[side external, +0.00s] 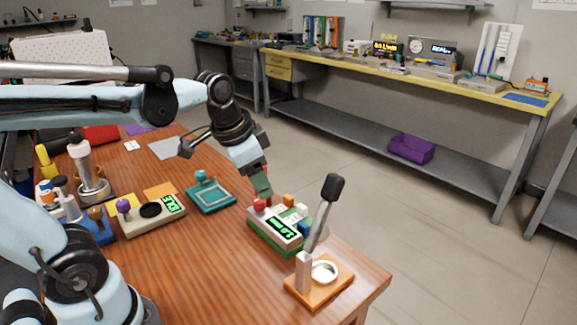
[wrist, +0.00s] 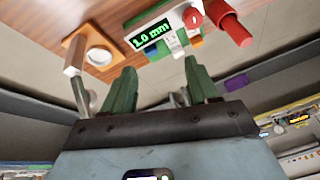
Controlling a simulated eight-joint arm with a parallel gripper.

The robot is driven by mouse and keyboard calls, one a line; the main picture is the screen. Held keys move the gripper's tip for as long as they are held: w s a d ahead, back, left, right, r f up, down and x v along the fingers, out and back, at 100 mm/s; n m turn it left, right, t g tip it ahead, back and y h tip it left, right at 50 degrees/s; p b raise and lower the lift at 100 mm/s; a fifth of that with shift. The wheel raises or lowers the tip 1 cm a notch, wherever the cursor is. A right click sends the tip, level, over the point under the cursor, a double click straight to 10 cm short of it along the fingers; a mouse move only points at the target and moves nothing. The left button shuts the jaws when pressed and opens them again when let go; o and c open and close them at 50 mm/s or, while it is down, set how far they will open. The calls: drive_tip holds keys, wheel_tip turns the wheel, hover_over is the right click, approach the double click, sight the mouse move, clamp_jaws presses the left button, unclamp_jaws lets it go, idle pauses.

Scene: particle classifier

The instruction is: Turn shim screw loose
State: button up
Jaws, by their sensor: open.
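A white and green device (side external: 273,233) with a lit green display stands near the table's right part. I cannot tell which part is the shim screw. My gripper (side external: 262,193) points down at the back of the device, close above the red part in the side view. In the wrist view my gripper (wrist: 162,85) has its two green fingers apart with nothing between them.
An orange base with a grey lever and black handle (side external: 323,272) stands just right of the device, near the table corner. Bare wood (side external: 195,260) lies in front.

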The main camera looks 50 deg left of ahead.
sight(259, 199)
drive_tip(key=w+a+r+m+g, duration=0.1)
drive_tip(key=w+a+m+g, duration=0.35)
drive_tip(key=a+m, duration=0.2)
drive_tip(key=shift+n, duration=0.45)
drive_tip(key=f, duration=1.1)
drive_tip(key=shift+w+a+f, duration=0.2)
drive_tip(key=shift+w+f, duration=0.05)
drive_tip(key=shift+f, duration=0.1)
drive_tip(key=shift+c, duration=0.2)
drive_tip(key=c, duration=1)
